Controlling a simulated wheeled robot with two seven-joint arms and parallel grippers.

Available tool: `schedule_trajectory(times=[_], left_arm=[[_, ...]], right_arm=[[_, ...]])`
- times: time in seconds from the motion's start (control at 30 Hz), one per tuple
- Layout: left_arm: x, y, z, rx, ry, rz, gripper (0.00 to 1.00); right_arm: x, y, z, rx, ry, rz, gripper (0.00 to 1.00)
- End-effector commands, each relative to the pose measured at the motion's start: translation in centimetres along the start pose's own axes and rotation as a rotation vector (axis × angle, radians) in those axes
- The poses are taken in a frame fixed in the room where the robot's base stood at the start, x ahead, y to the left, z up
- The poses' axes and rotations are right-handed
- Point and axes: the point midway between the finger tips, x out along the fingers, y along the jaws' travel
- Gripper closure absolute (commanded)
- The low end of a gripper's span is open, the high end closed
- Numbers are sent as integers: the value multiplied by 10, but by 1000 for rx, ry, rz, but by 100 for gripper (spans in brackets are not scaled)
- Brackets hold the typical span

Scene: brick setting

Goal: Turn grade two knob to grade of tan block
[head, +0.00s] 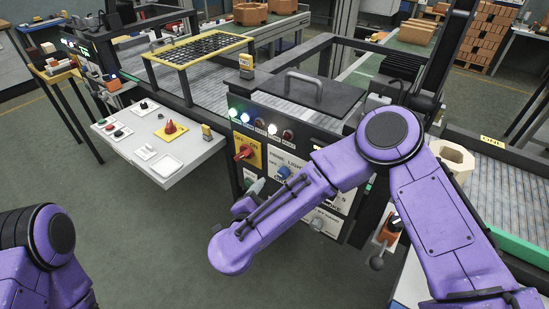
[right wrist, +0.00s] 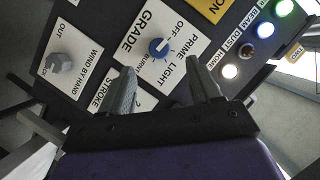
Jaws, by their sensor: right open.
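The control panel shows a blue knob (right wrist: 158,48) on a white plate marked GRADE, with PRIME, LIGHT and OFF lettering around it. The knob also shows in the head view (head: 283,173); which word it points to is unclear. My right gripper (right wrist: 162,92) is open and empty, its two fingers apart below the knob and not around it. In the head view the right gripper (head: 248,200) is partly hidden by my arm, before the panel. A pale tan hexagonal block (head: 452,160) stands at the right conveyor, partly behind my arm. My left gripper is out of frame.
A red knob (head: 243,152) on a yellow plate sits left of the blue knob. A grey knob (right wrist: 60,62) has a WIND BY HAND plate. A lever (head: 378,262) juts out at right. A white side table (head: 185,150) holds small parts. Floor is clear at left.

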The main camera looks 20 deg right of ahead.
Motion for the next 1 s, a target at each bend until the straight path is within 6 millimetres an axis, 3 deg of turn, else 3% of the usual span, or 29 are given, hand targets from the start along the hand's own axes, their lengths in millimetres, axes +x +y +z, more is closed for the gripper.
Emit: schedule_trajectory(times=[0.13, 0.33, 0.5, 0.87, 1.0], left_arm=[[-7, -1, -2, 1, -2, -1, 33], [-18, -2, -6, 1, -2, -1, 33], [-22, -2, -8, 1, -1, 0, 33], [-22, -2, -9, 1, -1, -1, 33], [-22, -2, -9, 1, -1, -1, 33]], right_arm=[[18, 0, -8, 14, 14, 14, 37], [68, 2, -8, 11, 15, 20, 37], [97, 2, -6, 9, 12, 17, 37], [105, 2, -3, 7, 8, 10, 37], [105, 2, -3, 7, 8, 10, 83]])
